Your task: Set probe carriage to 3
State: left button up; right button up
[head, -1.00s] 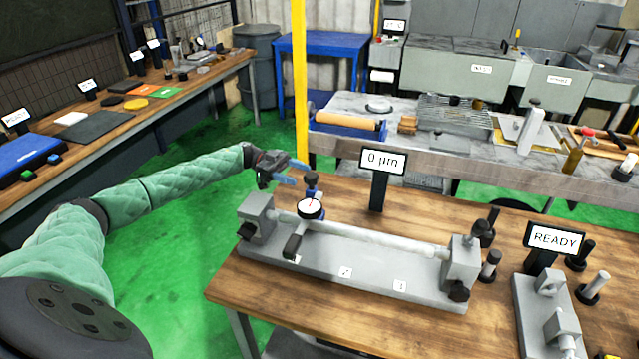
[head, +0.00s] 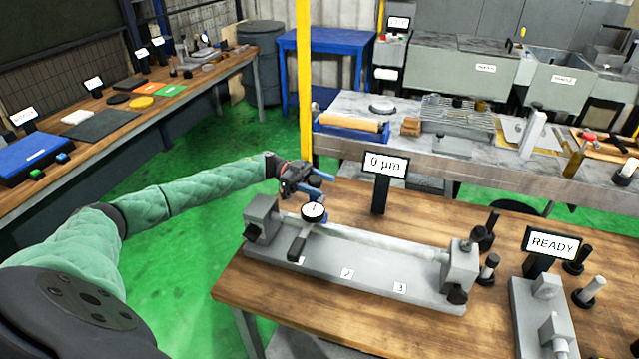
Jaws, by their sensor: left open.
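The probe carriage, with a round white dial (head: 314,212) and a dark handle (head: 297,246), sits near the left end of a grey bench fixture (head: 372,282). The fixture's front carries number labels; 2 (head: 347,273) and 3 (head: 400,288) are readable toward the right, and the leftmost is partly hidden by the handle. A pale bar (head: 380,242) runs between the end blocks. My left gripper (head: 317,184) is open, with blue fingers, just behind and above the dial. It hides the carriage's dark top knob; I cannot tell whether the knob is between the fingers.
A display reading 0 µm (head: 387,166) stands behind the fixture. A READY display (head: 551,244), a smaller grey fixture (head: 540,318) and several dark posts are at the right. A yellow pole (head: 305,80) rises behind my left gripper.

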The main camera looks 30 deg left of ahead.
pick_arm(q)
grip_shut()
jog(key=w+d, duration=0.3)
jog(key=d, duration=1.1)
jog(key=w+d, duration=0.4)
jog(key=d, duration=1.1)
pick_arm(e)
jog(key=shift+w+d+r, duration=0.1)
jog(key=shift+w, duration=0.4)
pick_arm(q)
jog(key=shift+r, duration=0.1)
pick_arm(e)
jog(key=shift+s, duration=0.1)
